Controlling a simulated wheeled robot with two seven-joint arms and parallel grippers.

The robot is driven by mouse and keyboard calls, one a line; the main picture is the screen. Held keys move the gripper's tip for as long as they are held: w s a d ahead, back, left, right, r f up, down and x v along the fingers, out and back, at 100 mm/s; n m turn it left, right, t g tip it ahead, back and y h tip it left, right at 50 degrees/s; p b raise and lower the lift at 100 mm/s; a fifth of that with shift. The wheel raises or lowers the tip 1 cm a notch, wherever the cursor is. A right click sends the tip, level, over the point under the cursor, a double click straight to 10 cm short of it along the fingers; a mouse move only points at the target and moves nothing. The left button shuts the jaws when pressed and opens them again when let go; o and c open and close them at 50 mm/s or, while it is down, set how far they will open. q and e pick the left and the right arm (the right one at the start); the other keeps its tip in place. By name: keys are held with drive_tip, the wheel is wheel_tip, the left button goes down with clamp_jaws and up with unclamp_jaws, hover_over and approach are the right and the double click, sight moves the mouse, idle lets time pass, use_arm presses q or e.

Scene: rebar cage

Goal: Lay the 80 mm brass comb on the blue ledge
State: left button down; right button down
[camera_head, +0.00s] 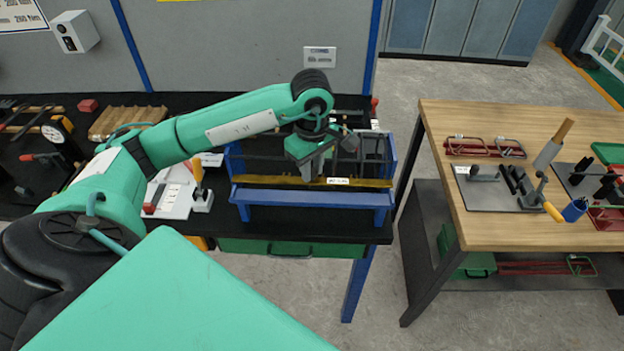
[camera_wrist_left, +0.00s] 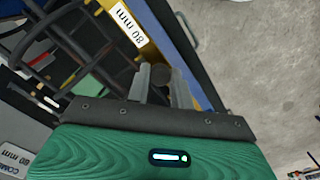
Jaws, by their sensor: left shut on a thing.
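The brass comb (camera_head: 270,181) is a long yellow bar with a white label, lying lengthwise along the blue ledge (camera_head: 315,200) at the front of the blue frame. The label reads 80 mm on the comb in the left wrist view (camera_wrist_left: 143,40); the ledge's blue strip (camera_wrist_left: 204,97) runs beside it there. My left gripper (camera_head: 312,174) points down at the comb's middle and is shut on it; its fingers also show in the left wrist view (camera_wrist_left: 164,84). I cannot tell whether the comb touches the ledge. My right gripper is out of view.
Dark rebar bars (camera_head: 262,160) fill the blue frame behind the comb. A yellow-handled clamp (camera_head: 201,192) stands just left of the frame. A wooden table (camera_head: 520,235) with tools stands right, across a floor gap. A grey wall rises behind.

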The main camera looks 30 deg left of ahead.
sight(312, 182)
use_arm(q)
wheel_tip(312, 182, down, 2)
drive_tip(key=shift+f, duration=0.1)
wheel_tip(312, 182, down, 3)
drive_tip(key=shift+f+p, duration=0.1)
drive_tip(key=shift+p, duration=0.65)
drive_tip(key=shift+f, duration=0.15)
drive_tip(key=shift+f+b, duration=0.25)
drive_tip(key=shift+b, duration=0.1)
drive_tip(key=c, duration=1.2)
unclamp_jaws()
drive_tip(key=shift+r, duration=0.1)
drive_tip(key=shift+c, duration=0.2)
